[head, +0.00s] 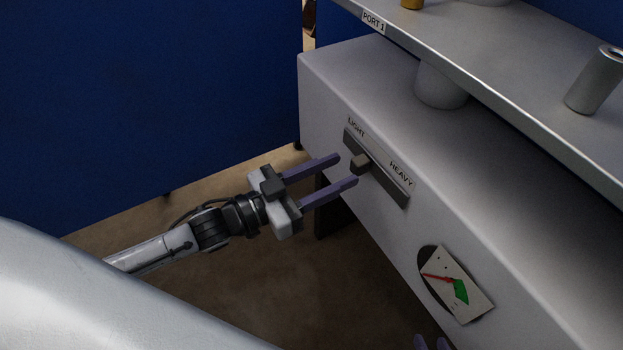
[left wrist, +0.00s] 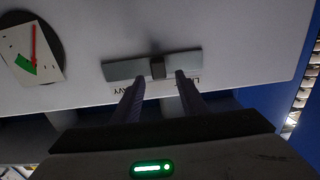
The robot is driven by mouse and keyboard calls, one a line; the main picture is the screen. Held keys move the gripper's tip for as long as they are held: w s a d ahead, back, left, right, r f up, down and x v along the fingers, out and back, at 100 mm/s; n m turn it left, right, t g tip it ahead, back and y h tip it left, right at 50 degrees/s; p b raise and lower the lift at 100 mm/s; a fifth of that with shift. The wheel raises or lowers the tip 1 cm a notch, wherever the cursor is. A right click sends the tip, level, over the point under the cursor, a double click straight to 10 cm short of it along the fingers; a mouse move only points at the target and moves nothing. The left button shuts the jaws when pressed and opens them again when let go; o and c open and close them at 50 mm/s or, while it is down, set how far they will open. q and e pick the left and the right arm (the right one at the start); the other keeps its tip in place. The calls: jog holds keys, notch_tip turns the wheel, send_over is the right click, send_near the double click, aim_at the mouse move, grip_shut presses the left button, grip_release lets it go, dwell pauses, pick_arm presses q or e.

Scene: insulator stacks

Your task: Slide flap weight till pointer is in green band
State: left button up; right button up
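The flap weight slider is a dark grey block (head: 360,162) on a grey track (head: 391,185) in the light box front, nearer the LIGHT end than HEAVY. My left gripper (head: 346,169) is open and points at the block, its purple fingertips just short of the panel. In the left wrist view the block (left wrist: 158,68) shows between the open fingertips (left wrist: 160,75), with a gap each side. The gauge (head: 470,305) has a red pointer (head: 437,277) lying outside the green band (head: 461,291). Two separated fingertips of my right gripper (head: 430,343) show at the bottom edge.
A shelf (head: 480,75) labelled PORT 1 (head: 374,22) overhangs the box, with a metal cylinder (head: 594,80) on it. A blue wall (head: 150,100) stands at the left. The space before the track holds only my left arm.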

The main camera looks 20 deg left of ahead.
pick_arm(q)
jog(key=v, duration=0.6)
jog(key=shift+s+a+p, duration=0.25)
jog(key=shift+s+p, duration=0.1)
pick_arm(e)
jog(key=shift+r, duration=0.1)
